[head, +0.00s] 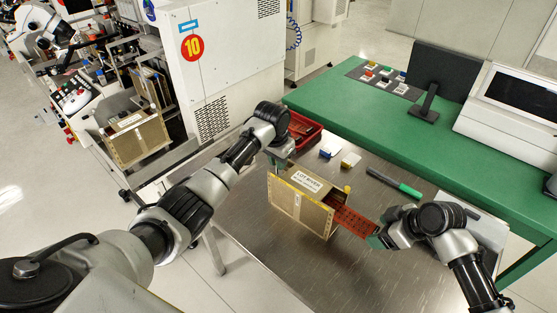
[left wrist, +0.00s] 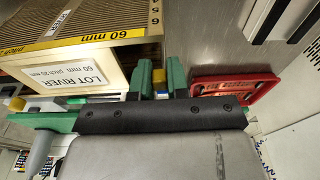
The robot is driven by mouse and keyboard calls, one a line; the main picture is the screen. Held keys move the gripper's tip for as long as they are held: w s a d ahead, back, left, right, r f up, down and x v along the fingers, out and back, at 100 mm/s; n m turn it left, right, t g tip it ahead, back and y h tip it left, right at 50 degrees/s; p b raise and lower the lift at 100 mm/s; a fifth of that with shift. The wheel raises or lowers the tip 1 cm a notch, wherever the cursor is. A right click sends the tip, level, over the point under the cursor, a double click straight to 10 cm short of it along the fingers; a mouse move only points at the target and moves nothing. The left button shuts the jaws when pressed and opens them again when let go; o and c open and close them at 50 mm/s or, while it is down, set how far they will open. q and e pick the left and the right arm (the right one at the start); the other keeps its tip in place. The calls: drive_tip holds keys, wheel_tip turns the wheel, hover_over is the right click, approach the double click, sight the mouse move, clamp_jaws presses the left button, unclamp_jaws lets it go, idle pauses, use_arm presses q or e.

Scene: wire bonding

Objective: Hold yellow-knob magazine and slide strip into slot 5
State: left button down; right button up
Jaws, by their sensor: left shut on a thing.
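The tan magazine (head: 299,207) with a white "LOT RIVER" label stands on the steel table, and a yellow knob (head: 347,189) shows at its right end. My left gripper (head: 284,163) is at the magazine's back left; in the left wrist view its green fingers (left wrist: 160,78) are closed beside the magazine (left wrist: 90,60) with a yellow bit between them. The red-orange strip (head: 352,221) reaches from the magazine's right open side to my right gripper (head: 381,238), which is shut on its outer end. The strip's inner end and its slot are hidden.
A red bin (head: 303,130) stands behind my left gripper, also seen in the left wrist view (left wrist: 235,92). A green table (head: 380,130) adjoins. The front steel surface is clear.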

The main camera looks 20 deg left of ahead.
drive_tip(key=shift+d, duration=0.1)
drive_tip(key=v, duration=1.2)
drive_tip(key=shift+f, duration=0.35)
drive_tip(key=c, duration=0.3)
drive_tip(key=f+y, duration=0.1)
drive_tip(key=f, duration=0.1)
drive_tip(key=f+y, duration=0.1)
drive_tip(key=f, duration=0.1)
drive_tip(key=f+y, duration=0.2)
drive_tip(key=f, duration=0.1)
drive_tip(key=shift+w+a+f+t, duration=0.1)
drive_tip(key=shift+a+t, duration=0.25)
drive_tip(key=shift+t, duration=0.05)
clamp_jaws()
drive_tip(key=shift+x, duration=3)
